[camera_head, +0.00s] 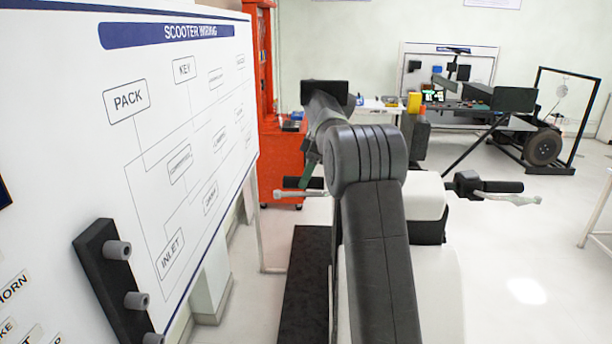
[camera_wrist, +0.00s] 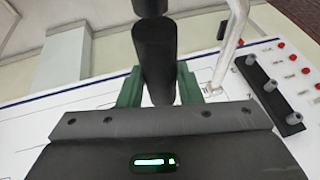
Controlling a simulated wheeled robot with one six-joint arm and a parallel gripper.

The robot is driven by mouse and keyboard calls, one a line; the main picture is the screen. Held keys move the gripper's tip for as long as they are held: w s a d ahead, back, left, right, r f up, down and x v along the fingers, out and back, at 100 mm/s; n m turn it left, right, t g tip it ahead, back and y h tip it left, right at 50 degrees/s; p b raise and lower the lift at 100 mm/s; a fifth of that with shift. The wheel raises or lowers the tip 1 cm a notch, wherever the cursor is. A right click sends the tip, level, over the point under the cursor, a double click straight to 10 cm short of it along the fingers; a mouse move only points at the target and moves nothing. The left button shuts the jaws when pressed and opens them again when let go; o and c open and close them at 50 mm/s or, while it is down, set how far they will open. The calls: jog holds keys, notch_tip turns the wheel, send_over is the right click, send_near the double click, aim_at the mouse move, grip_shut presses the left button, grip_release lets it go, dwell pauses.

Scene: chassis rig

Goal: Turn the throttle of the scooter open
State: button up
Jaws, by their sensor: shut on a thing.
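The white scooter (camera_head: 426,198) stands behind my arm in the head view, partly hidden by it. Its black throttle grip (camera_head: 303,183) sticks out at the left, with a pale lever (camera_head: 298,194) beside it. My gripper (camera_head: 311,172) has green fingers and is at this grip, partly hidden by my arm. In the wrist view the dark grip (camera_wrist: 155,55) lies between the two green fingers of my gripper (camera_wrist: 159,85), which is shut on it. The pale lever (camera_wrist: 231,45) runs just right of the fingers. How far the grip is turned cannot be told.
A white wiring board (camera_head: 215,110) stands close at the left, with a black strip of grey knobs (camera_head: 118,280). The other handlebar grip (camera_head: 502,187) sticks out at the right. A red cabinet (camera_head: 283,150) and a wheeled rig (camera_head: 540,148) stand behind.

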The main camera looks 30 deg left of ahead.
jog(key=shift+g, duration=0.3)
dwell(0.4)
jog(key=o, duration=1)
jog(key=shift+c, duration=0.2)
